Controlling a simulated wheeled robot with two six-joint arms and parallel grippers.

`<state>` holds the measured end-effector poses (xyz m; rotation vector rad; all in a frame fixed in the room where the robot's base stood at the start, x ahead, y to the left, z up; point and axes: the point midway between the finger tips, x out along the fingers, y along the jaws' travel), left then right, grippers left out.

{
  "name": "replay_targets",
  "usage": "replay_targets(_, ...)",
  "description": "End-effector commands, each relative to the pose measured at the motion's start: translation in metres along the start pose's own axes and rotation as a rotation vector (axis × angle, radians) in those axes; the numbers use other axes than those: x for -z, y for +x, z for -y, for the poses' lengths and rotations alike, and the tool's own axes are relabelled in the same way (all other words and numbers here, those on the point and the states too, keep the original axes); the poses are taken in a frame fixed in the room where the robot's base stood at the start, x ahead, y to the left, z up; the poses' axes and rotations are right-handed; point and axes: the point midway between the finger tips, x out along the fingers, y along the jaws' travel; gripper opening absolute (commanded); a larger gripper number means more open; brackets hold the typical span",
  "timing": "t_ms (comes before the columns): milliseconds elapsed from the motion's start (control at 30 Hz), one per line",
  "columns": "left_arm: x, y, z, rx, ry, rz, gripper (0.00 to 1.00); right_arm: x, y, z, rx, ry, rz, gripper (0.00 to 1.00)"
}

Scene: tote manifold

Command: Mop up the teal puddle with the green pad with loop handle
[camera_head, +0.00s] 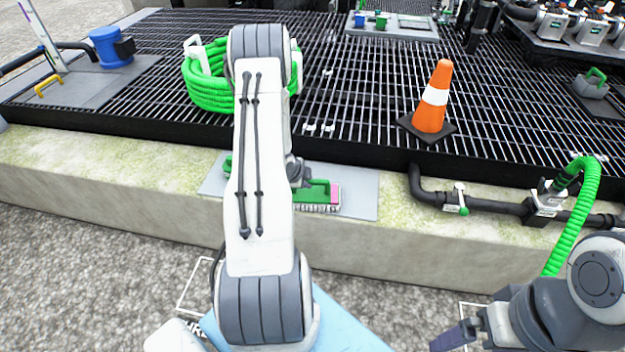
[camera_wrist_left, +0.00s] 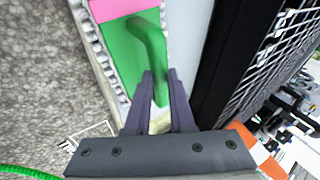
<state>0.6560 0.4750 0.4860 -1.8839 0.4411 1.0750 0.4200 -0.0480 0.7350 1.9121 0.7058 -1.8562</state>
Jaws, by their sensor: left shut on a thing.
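The green pad with loop handle (camera_head: 320,195) has a pink end and a whitish bristly edge. In the head view it is on a grey plate (camera_head: 358,198) on the concrete ledge, partly behind my left arm. My left gripper (camera_head: 301,180) is at its handle. In the left wrist view the pad (camera_wrist_left: 122,42) is at the upper left, and my left gripper (camera_wrist_left: 160,80) is shut on its green handle (camera_wrist_left: 155,50). My right gripper (camera_head: 462,338) is low at the right and seems empty; its jaw opening is unclear. I cannot make out a teal puddle.
An orange cone (camera_head: 433,100) stands on the black grating. A coiled green hose (camera_head: 205,90) lies behind my left arm. A small green item (camera_head: 228,166) shows left of my arm.

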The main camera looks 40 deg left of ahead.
Motion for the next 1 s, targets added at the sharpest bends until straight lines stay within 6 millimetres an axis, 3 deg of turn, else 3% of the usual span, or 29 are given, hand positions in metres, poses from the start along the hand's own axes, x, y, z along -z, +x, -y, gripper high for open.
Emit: replay_targets(1000,-0.001,0.035,0.057,-0.003,0.0,0.001,0.0,0.002,-0.043,0.003,0.0,0.0,0.0,1.0)
